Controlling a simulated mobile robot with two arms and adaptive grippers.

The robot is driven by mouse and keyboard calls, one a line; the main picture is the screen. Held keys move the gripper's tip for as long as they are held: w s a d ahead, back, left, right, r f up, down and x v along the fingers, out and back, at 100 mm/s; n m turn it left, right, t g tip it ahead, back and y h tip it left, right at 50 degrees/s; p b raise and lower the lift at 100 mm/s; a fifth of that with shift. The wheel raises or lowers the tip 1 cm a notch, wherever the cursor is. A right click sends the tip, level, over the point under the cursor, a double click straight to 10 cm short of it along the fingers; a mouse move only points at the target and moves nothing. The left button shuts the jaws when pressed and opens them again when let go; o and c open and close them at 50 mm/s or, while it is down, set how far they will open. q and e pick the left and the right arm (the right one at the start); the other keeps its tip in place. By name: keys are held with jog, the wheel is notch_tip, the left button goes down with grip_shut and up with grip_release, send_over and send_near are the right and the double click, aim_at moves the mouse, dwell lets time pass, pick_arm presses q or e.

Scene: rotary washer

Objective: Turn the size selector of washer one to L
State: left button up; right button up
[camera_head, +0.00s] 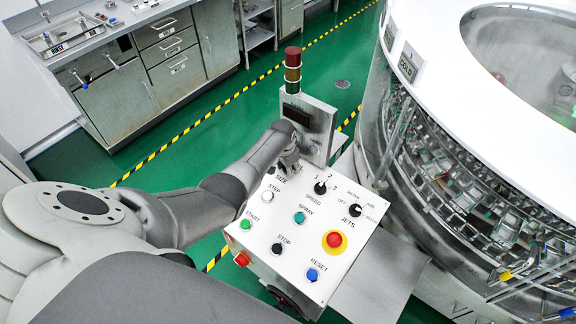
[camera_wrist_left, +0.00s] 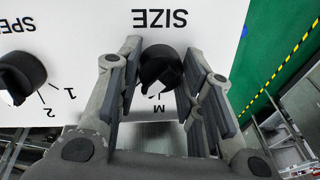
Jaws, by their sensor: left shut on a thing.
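The size selector (camera_wrist_left: 160,66) is a black knob on a white control panel (camera_head: 295,222), just beside the printed word SIZE. An M is printed on the other side of the knob in the left wrist view. My left gripper (camera_wrist_left: 163,74) has one finger on each side of the knob and is shut on it. In the head view my left gripper (camera_head: 288,160) reaches down to the panel's far edge and hides most of the knob. The letters S and L cannot be read, and the exact pointer setting is unclear.
The speed knob (camera_wrist_left: 22,76) sits beside the size selector. The panel also carries a jets knob (camera_head: 355,210), a red emergency button (camera_head: 334,240) and several coloured buttons. A signal tower (camera_head: 293,72) stands behind, and the round washer (camera_head: 450,150) is at the right.

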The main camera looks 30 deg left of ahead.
dwell(0.4)
pick_arm(q)
jog(key=o, duration=1.1)
jog(key=shift+c, duration=0.2)
jog(key=shift+s+r, duration=0.1)
jog(key=shift+r, duration=0.45)
jog(key=v, duration=1)
jog(key=shift+s+r, duration=0.25)
jog(key=shift+r, duration=0.15)
